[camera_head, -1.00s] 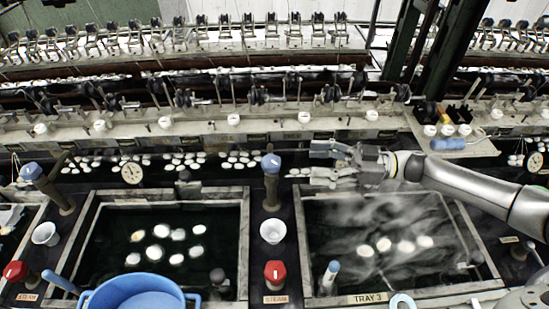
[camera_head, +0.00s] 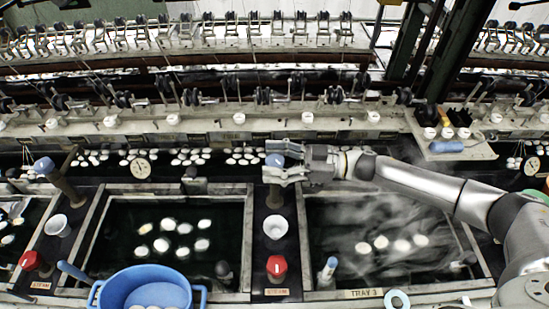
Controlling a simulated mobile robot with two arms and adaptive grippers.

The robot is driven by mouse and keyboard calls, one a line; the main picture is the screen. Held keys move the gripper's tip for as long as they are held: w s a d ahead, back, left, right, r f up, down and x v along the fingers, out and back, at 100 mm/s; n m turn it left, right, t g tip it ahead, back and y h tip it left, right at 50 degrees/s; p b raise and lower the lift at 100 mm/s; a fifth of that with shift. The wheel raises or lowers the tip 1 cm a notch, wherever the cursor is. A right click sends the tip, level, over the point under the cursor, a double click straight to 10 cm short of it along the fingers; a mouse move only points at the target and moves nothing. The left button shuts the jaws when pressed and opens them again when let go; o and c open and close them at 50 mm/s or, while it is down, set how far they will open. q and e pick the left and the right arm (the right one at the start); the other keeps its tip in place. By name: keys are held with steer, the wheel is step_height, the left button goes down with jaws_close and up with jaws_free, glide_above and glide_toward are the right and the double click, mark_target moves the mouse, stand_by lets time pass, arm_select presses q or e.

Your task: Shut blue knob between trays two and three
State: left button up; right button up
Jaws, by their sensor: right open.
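The blue knob (camera_head: 274,160) tops a brown upright post between the two trays in the middle of the head view. My right gripper (camera_head: 272,162) comes in from the right with its fingers open, one on the far side and one on the near side of the knob. The fingers partly hide the knob and the post below it. I cannot tell whether they touch it. The right-hand tray, labelled Tray 3 (camera_head: 366,294), holds steaming water and several white cocoons. The left-hand tray (camera_head: 247,240) also holds several cocoons. My left gripper is not in view.
Below the knob, on the same divider, are a white cup (camera_head: 275,227) and a red steam knob (camera_head: 277,266). Another blue knob (camera_head: 43,165) stands at the far left. A blue basin (camera_head: 147,288) is at the front. Reeling machinery runs along the back.

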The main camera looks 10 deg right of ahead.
steer(key=shift+d, duration=0.1)
steer(key=shift+c, duration=1.1)
steer(key=c, duration=0.8)
steer(key=shift+s+r+m+t+h+p, duration=0.15)
steer(key=shift+m+t+h+p, duration=0.35)
steer(key=shift+m+t+p, duration=0.5)
steer(key=shift+m+t+h+p, duration=0.5)
steer(key=shift+t+p, duration=0.35)
steer(key=shift+t, duration=0.25)
steer(key=m+t+h+p, duration=0.1)
steer(key=m+t+h, duration=0.1)
steer(key=shift+t+p, duration=0.3)
steer(key=shift+t, duration=0.1)
steer(key=shift+m+t+h+p, duration=0.7)
steer(key=shift+m+t+h, duration=0.8)
steer(key=shift+h, duration=0.2)
